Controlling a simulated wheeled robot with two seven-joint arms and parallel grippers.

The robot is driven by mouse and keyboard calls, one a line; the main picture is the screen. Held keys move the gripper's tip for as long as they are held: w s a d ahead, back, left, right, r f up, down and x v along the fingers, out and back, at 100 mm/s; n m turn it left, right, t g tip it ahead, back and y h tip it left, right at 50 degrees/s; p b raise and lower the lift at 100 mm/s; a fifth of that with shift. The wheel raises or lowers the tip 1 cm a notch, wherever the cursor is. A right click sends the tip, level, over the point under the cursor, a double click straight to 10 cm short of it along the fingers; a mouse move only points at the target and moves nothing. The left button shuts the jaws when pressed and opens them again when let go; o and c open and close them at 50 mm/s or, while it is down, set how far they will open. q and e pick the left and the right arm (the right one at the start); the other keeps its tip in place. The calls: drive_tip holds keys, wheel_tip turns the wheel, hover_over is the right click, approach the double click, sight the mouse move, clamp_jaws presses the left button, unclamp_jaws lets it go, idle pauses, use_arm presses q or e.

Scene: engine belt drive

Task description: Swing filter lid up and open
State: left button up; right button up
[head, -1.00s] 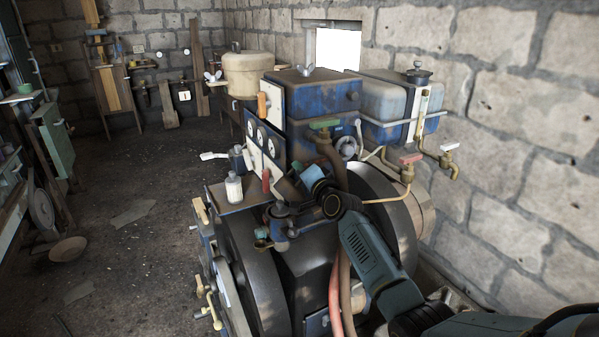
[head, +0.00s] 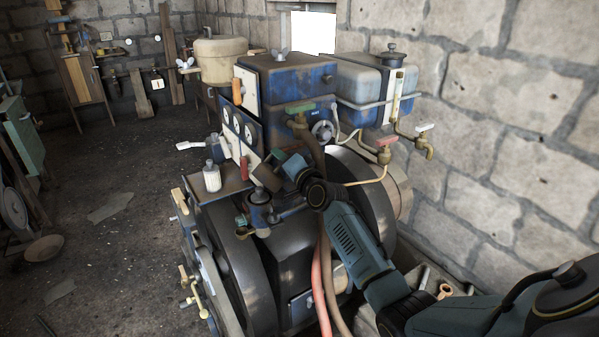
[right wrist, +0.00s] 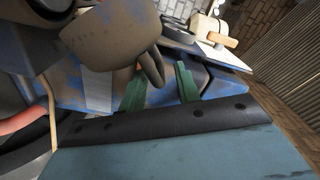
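A beige round canister (head: 222,60) with a rimmed lid stands at the back left of the engine (head: 290,250). A wing nut (head: 188,66) sits at its left side. A blue box (head: 288,75) with another wing nut on its flat top stands beside it. I cannot tell for certain which lid is the filter's. Both tops look closed. My right gripper (head: 266,178) is low in front of the gauge panel, apart from both lids. In the right wrist view its two green fingers (right wrist: 160,88) are spread, with nothing clearly held between them. My left gripper is not in view.
A blue-grey tank (head: 363,85) and brass taps (head: 384,150) are at the right of the box, near the stone wall (head: 510,110). A white oil bottle (head: 212,177) stands on a ledge at left. Floor left of the engine is mostly clear.

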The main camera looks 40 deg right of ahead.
drive_tip(key=s, duration=1.1)
drive_tip(key=shift+a+p, duration=0.35)
